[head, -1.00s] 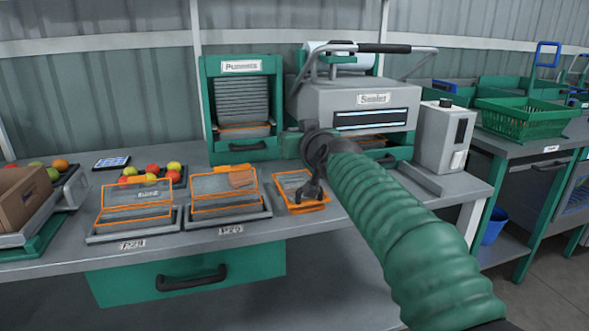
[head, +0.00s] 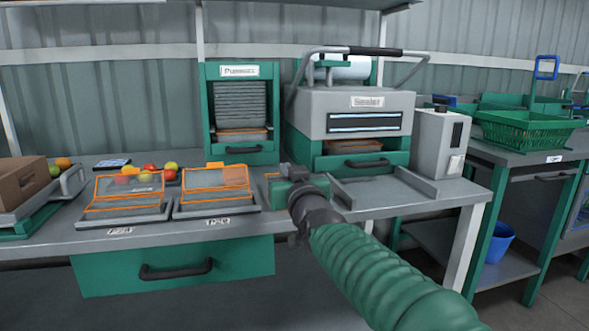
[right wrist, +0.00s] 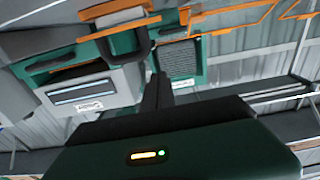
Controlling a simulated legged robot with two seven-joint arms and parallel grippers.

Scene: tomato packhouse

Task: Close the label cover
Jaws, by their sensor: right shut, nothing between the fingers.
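Two clear orange-edged covers, a left one (head: 128,184) and a right one (head: 213,177), stand tilted up at the backs of two shallow trays on the bench. I cannot tell which part is the label cover; no cover is clearly named so. My right gripper (head: 292,184) is to the right of both and in front of the sealer (head: 358,110). It is shut and empty, and its fingertips are hard to see in the head view. In the right wrist view, its dark fingers (right wrist: 158,92) are together. My left gripper is not in view.
A punnet dispenser (head: 241,110) stands behind the covers, and a grey box with a dark panel (head: 435,142) stands right of the sealer. A third orange-edged tray is mostly hidden behind my gripper in the head view. A drawer handle (head: 177,270) sticks out below the bench.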

